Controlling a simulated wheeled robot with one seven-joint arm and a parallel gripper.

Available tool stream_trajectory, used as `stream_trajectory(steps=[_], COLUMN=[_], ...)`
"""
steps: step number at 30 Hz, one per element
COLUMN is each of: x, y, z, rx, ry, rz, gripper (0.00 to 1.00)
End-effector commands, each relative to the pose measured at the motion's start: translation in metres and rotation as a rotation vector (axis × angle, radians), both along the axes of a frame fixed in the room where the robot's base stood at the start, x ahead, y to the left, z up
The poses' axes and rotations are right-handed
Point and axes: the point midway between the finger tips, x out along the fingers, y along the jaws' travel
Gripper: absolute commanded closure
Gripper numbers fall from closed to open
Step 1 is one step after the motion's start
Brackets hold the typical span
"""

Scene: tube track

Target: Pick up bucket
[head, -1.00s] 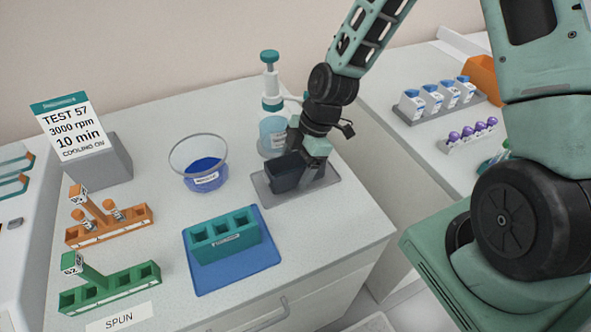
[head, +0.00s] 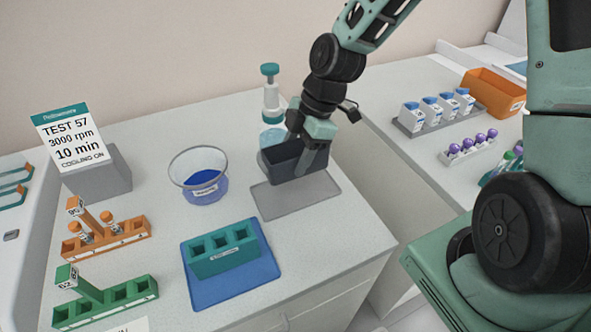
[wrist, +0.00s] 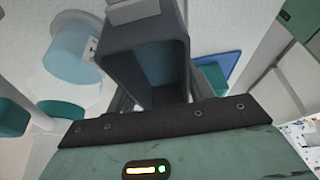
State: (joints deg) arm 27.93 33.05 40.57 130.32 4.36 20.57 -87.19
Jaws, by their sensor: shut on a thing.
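The bucket is a dark grey, open-topped box (head: 281,162). In the head view it hangs just above the back part of a flat grey tray (head: 302,196). My gripper (head: 312,158) is shut on the bucket at its right side. In the wrist view the bucket (wrist: 115,50) fills the middle, and its inside looks empty. The fingers are mostly hidden behind the bucket and the gripper body there.
A pump bottle (head: 271,97) stands close behind the bucket. A bowl of blue liquid (head: 203,190) is to the left. A teal rack (head: 222,251) sits on a blue mat (head: 237,288) in front. Orange (head: 125,233) and green (head: 112,302) racks stand further left.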

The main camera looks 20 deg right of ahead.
Motion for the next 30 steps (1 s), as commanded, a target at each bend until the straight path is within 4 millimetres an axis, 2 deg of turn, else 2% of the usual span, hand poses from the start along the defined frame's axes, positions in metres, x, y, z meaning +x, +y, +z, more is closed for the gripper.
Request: stream_trajectory(steps=[3, 6, 19, 30], x=[0.001, 0.001, 0.000, 0.000], y=[-0.001, 0.000, 0.000, 0.000], z=[0.017, 0.023, 0.028, 0.051], rx=[0.000, 0.000, 0.000, 0.001], ry=[-0.004, -0.001, 0.000, 0.001], rz=[-0.002, 0.000, 0.000, 0.000], gripper=[0.73, 0.73, 0.73, 0.73])
